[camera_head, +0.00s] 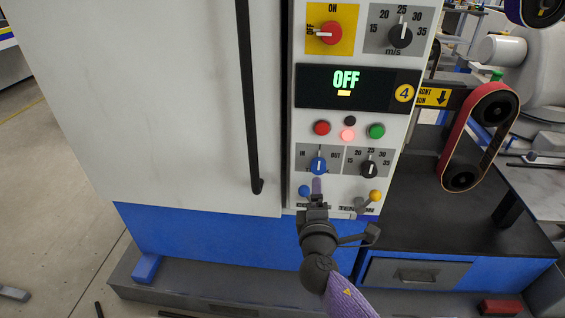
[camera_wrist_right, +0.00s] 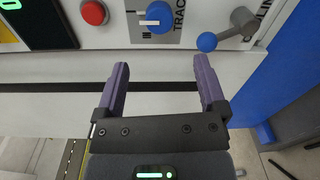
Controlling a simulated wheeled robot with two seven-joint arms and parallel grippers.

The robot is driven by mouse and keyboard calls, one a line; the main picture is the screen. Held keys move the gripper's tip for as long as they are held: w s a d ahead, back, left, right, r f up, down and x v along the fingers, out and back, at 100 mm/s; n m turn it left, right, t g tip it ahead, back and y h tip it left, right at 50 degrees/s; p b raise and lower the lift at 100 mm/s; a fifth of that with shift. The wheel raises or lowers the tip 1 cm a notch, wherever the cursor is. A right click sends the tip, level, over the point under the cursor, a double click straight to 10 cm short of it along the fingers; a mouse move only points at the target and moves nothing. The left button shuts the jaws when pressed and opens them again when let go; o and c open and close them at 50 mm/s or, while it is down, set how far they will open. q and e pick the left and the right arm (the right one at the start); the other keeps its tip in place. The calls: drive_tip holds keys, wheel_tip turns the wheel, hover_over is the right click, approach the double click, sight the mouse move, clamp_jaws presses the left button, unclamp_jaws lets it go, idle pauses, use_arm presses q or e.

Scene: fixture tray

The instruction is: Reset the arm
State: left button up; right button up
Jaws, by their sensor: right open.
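My right gripper (camera_head: 316,190) is in front of the lower part of the machine's control panel in the head view. In the right wrist view, its two purple fingers (camera_wrist_right: 160,80) stand apart with nothing between them. Beyond the fingertips are a blue knob (camera_wrist_right: 159,15) and a blue ball-ended lever (camera_wrist_right: 208,41). In the head view the blue knob (camera_head: 319,166) sits just above the gripper and the blue lever ball (camera_head: 304,191) lies just left of it. My left gripper is not in view.
A belt sander (camera_head: 453,146) stands right above a dark table (camera_head: 420,225). Open floor (camera_head: 60,200) lies at the left.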

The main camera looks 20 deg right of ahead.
drive_tip(key=s+a+f+m+g+y, duration=0.1)
drive_tip(key=s+f+g+y, duration=0.15)
drive_tip(key=s+f, duration=0.45)
drive_tip(key=s+a+f+m+g+y, duration=0.1)
drive_tip(key=s+f+g, duration=0.2)
drive_tip(key=f, duration=0.8)
drive_tip(key=s+a+f+m+g+y, duration=0.1)
drive_tip(key=s+f+g+y, duration=0.1)
drive_tip(key=s+f, duration=0.45)
drive_tip(key=s+f+m+g, duration=0.2)
drive_tip(key=s+f, duration=0.2)
drive_tip(key=s, duration=0.6)
drive_tip(key=s+a+f+m+g+y, duration=0.1)
drive_tip(key=s+f+m+g, duration=0.2)
drive_tip(key=s, duration=0.6)
drive_tip(key=s+a+f+m+g+y, duration=0.1)
drive_tip(key=s+f+m+g, duration=0.2)
drive_tip(key=s, duration=0.7)
wheel_tip(320, 180, down, 3)
drive_tip(key=shift+s+a+r, duration=0.2)
drive_tip(key=shift+s, duration=0.1)
drive_tip(key=shift+y, duration=0.25)
drive_tip(key=shift+c, duration=0.3)
